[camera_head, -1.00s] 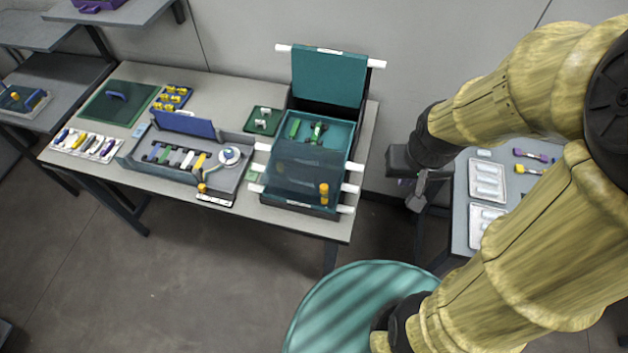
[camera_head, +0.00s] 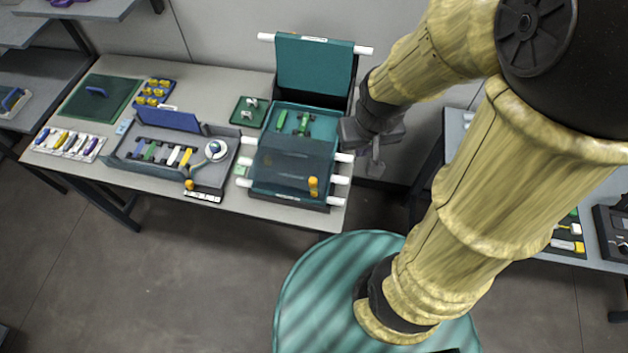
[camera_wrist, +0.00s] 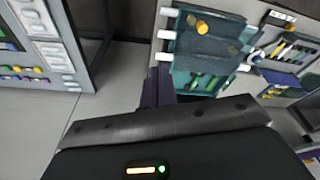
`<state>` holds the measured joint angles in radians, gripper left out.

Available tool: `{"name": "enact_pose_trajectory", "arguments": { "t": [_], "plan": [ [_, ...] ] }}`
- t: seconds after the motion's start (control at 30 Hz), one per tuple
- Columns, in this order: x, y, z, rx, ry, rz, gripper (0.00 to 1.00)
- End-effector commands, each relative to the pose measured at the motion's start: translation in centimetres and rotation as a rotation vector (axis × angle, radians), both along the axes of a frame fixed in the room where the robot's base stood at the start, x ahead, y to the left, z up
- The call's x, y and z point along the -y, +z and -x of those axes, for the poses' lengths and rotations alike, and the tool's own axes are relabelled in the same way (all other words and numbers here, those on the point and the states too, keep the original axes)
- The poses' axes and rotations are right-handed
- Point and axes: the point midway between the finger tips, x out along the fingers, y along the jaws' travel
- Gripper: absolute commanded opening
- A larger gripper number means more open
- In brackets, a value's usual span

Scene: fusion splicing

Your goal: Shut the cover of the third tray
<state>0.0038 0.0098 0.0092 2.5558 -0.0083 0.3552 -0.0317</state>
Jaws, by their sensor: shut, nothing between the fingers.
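A teal stack of trays (camera_head: 262,188) stands at the right end of the table, with white handles sticking out on both sides. At its back a teal cover (camera_head: 314,66) stands upright, open. In front of it an open tray (camera_head: 323,128) shows green pieces inside. A dark see-through cover (camera_head: 290,166) with an orange knob (camera_head: 313,186) lies over the front part. The knob also shows in the wrist view (camera_wrist: 203,27). My gripper (camera_head: 376,168) is shut and empty, right of the stack and apart from it. Its fingers (camera_wrist: 158,88) show in the wrist view; their tips look close to the stack's edge there.
A grey workstation (camera_head: 160,160) with a raised blue lid stands left of the stack. A small green tray (camera_head: 249,112) lies between them at the back. The wall is close behind the table. A second table (camera_head: 590,262) stands at the right. Floor in front is clear.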

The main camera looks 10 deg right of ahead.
Motion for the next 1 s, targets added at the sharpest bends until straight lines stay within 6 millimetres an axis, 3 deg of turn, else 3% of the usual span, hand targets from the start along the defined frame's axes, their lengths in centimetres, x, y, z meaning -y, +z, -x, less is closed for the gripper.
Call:
{"name": "enact_pose_trajectory", "arguments": {
  "t": [0.17,0.6,0.83,1.0],
  "plan": [
    [-0.7,-0.5,-0.2,-0.078,0.276,0.061,0.00],
    [-3.9,-3.4,-0.5,-0.318,1.555,0.106,0.00],
    [-6.1,-4.7,-0.6,-0.315,2.240,0.007,0.00],
    [-7.7,-5.5,-0.7,-0.220,2.724,-0.091,0.00]
  ]
}}
